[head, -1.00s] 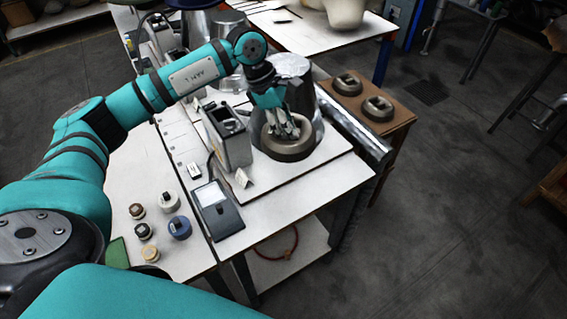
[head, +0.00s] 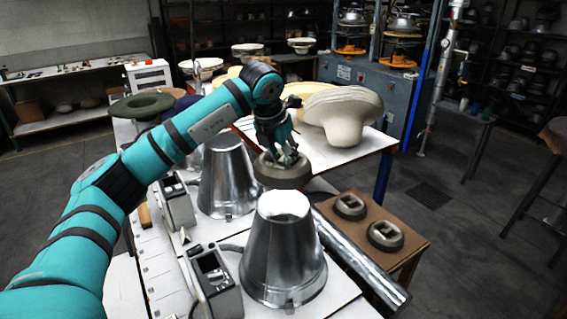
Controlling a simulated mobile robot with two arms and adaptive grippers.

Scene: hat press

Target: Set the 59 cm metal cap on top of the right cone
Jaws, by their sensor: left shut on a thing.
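My left gripper (head: 284,155) is shut on a brown-grey ring-shaped cap (head: 280,175), gripped from above. The cap appears in the air just above the top of the nearer, right-hand metal cone (head: 284,255) in the picture. It looks about level, and its lower edge nearly meets the cone's top edge in the picture; I cannot tell the gap or whether it is centred. The other metal cone (head: 226,182) stands farther back to the left, bare on top. My right gripper is not in view.
Two similar caps, one (head: 350,206) behind the other (head: 386,235), lie on a brown side table (head: 415,245) at right. Control boxes (head: 214,275) stand left of the cones. A metal tube (head: 360,262) runs beside the right cone. A pale hat form (head: 342,115) stands behind.

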